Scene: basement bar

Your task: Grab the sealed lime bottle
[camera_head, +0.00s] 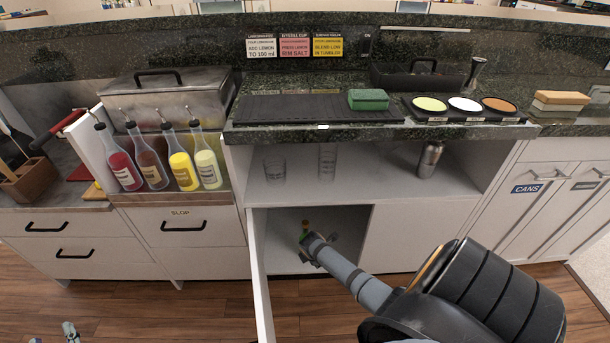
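A small green and yellow item (306,225), perhaps the lime bottle, is inside the open lower cupboard (284,219). Its lower part is hidden behind my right gripper (317,241). My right arm comes in from the lower right and reaches into the cupboard, with its gripper right in front of the item. The fingers are small and seen from behind, so I cannot tell whether they are open or touch it. My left gripper (54,336) shows only as two separate fingertips at the bottom left edge, apart and with nothing seen between them.
The open cupboard door (262,275) stands just left of my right arm. The shelf above holds two glasses (327,162) and a metal shaker (430,159). Several pour-spout bottles (182,166) stand on the left counter. The floor (160,310) at left is mostly clear.

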